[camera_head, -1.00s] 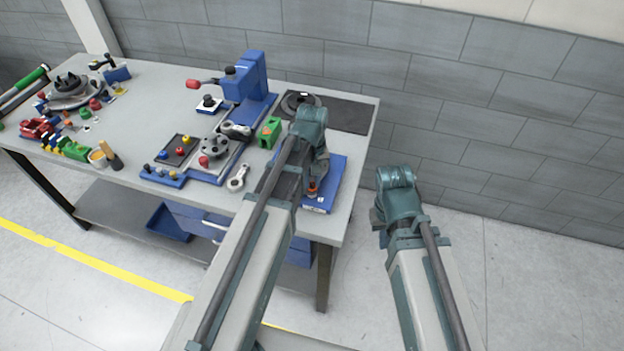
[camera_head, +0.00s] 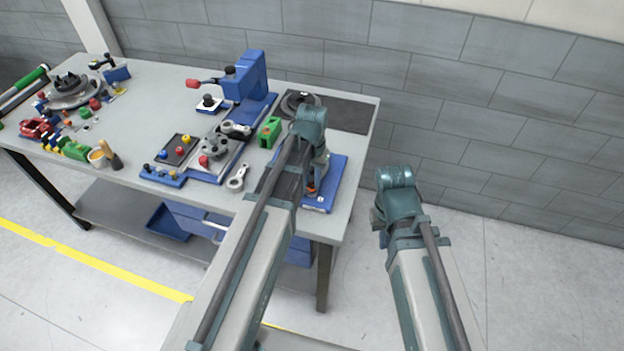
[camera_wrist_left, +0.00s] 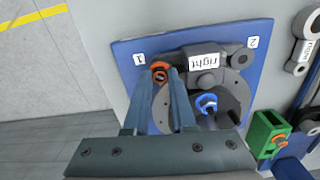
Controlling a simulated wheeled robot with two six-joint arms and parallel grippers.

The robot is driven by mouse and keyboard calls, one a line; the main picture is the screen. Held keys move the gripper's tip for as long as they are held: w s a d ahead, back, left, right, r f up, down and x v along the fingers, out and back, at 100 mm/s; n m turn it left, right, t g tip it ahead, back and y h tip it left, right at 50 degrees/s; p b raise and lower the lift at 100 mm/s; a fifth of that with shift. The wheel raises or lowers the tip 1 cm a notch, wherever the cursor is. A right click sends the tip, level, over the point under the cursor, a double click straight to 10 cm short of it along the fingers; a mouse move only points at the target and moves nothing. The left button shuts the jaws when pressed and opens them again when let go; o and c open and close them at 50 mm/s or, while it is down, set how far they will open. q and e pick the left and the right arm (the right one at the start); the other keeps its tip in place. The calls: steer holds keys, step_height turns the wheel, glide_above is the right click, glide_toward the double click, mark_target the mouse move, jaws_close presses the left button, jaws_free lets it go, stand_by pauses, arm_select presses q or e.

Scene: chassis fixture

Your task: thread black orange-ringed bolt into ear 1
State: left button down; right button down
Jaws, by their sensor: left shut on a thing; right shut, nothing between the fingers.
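A blue base plate (camera_head: 337,180) lies at the right end of the bench. In the left wrist view the plate (camera_wrist_left: 124,52) carries a grey chassis part (camera_wrist_left: 228,82) labelled "right", with tags 1 and 2 at its two ears. My left gripper (camera_wrist_left: 163,77) is shut on the black bolt (camera_wrist_left: 160,66), whose orange ring shows between the fingertips, at ear 1 beside tag 1. How deep the bolt sits is hidden. In the head view the left gripper (camera_head: 313,184) points down over the plate. My right gripper (camera_head: 378,216) is off the bench to the right; its fingers barely show.
A green block (camera_head: 269,132) and a grey link (camera_head: 238,177) lie left of the plate. A blue press (camera_head: 250,80) stands behind them. A dark mat (camera_head: 345,115) with a round part is at the back right corner. The floor right of the bench is clear.

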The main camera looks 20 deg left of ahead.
arm_select(q)
steer(key=shift+m, duration=1.8)
steer(key=shift+m, duration=0.3)
steer(key=m, duration=0.3)
steer(key=shift+f+m, duration=0.1)
steer(key=shift+m, duration=0.2)
steer(key=c, duration=0.7)
jaws_free()
steer(key=shift+o, duration=0.2)
